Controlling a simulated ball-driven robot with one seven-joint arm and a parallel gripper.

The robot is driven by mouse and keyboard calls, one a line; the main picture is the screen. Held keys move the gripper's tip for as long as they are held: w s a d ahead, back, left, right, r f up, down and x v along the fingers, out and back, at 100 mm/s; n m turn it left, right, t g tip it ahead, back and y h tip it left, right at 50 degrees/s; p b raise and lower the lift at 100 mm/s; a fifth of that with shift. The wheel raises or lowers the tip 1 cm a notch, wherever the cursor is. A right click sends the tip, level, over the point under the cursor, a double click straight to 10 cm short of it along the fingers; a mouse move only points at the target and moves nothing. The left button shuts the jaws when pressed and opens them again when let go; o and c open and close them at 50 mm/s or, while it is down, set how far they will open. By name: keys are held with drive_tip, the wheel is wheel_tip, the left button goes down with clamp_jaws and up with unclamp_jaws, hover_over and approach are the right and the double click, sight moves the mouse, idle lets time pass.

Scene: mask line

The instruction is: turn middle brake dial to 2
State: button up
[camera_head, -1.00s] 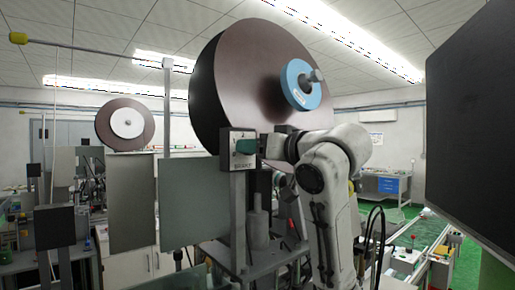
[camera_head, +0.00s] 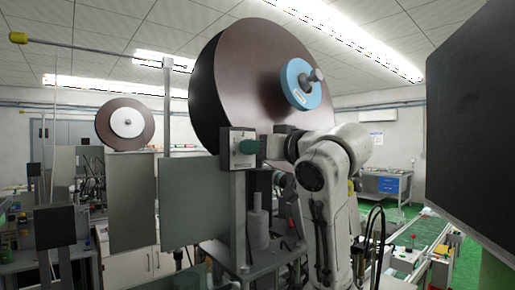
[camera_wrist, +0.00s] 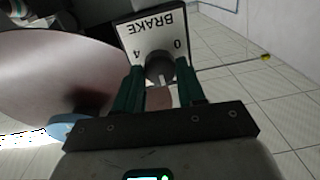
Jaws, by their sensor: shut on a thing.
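The brake dial (camera_wrist: 158,68) is a dark round knob on a white plate (camera_wrist: 157,32) marked BRAKE, with a 4 and a 0, upside down in the wrist view. A pale mark on the knob points toward the bottom of that picture, away from the word BRAKE. My gripper (camera_wrist: 160,75) has its two green fingers on either side of the knob, shut on it. In the head view, my gripper (camera_head: 262,149) reaches from the right to the plate (camera_head: 239,149); the knob is mostly hidden there.
A large brown reel (camera_head: 250,75) with a blue hub (camera_head: 300,84) stands just above and behind the plate. A grey panel (camera_head: 190,200) hangs lower left. A big dark panel (camera_head: 470,130) fills the right edge.

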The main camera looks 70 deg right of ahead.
drive_tip(key=o, duration=1.1)
drive_tip(key=shift+c, duration=0.2)
drive_tip(key=b+v, duration=0.5)
drive_tip(key=v, duration=0.5)
drive_tip(key=shift+s+a, duration=0.15)
drive_tip(key=shift+s, duration=0.2)
